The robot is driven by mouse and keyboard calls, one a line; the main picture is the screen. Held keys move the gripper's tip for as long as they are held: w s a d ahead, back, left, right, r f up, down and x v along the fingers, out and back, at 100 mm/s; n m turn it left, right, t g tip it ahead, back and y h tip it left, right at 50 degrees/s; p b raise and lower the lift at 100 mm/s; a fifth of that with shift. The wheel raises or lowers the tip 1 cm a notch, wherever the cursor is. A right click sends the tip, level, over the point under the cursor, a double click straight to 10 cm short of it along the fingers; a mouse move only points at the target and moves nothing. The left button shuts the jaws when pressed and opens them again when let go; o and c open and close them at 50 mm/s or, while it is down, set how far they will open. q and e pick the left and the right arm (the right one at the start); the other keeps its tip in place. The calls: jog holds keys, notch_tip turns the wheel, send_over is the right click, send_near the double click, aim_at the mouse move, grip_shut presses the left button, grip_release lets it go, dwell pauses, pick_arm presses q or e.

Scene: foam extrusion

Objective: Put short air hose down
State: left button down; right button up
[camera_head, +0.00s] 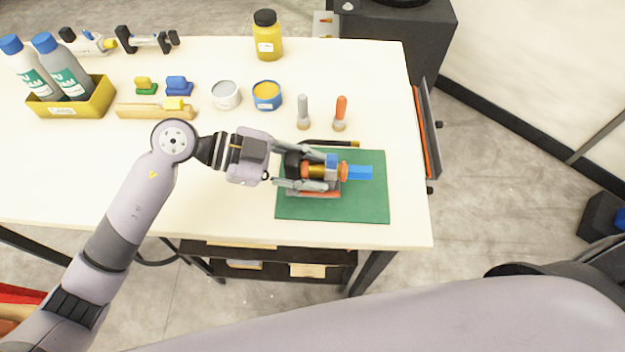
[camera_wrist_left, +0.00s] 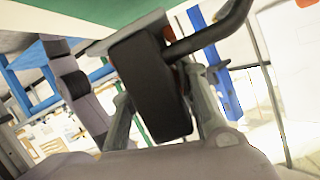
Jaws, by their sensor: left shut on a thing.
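My left gripper (camera_head: 328,172) reaches in from the left, low over the green mat (camera_head: 355,205). Its fingers sit on either side of an assembly (camera_head: 320,171) with black, brass, orange and blue parts. In the left wrist view a black blocky part (camera_wrist_left: 152,85) lies between the fingers, and the gripper is shut on it. A black tube (camera_wrist_left: 212,32) runs from near this part to the upper right; I cannot tell whether it is the short air hose or whether it is joined to the part. My right gripper is not in view.
A thin dark bar (camera_head: 335,143) lies along the mat's back edge. A grey-tipped and an orange-handled tool (camera_head: 341,108) stand behind it. Cans (camera_head: 226,95), a yellow bottle (camera_head: 268,38) and a yellow bottle crate (camera_head: 75,108) stand farther back. The table's front left is clear.

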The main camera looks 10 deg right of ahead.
pick_arm(q)
jog(key=shift+f, duration=2.15)
jog(key=c, duration=1.4)
grip_release()
jog(key=shift+f, duration=0.15)
jog(key=shift+c, duration=0.2)
jog(key=shift+o, duration=1)
jog(key=b+v, duration=0.1)
jog(key=v, duration=1)
jog(key=shift+w+b, duration=0.1)
jog(key=shift+b, duration=0.25)
jog(key=shift+w+a+r, duration=0.1)
jog(key=shift+a+r, duration=0.2)
jog(key=shift+a, duration=0.2)
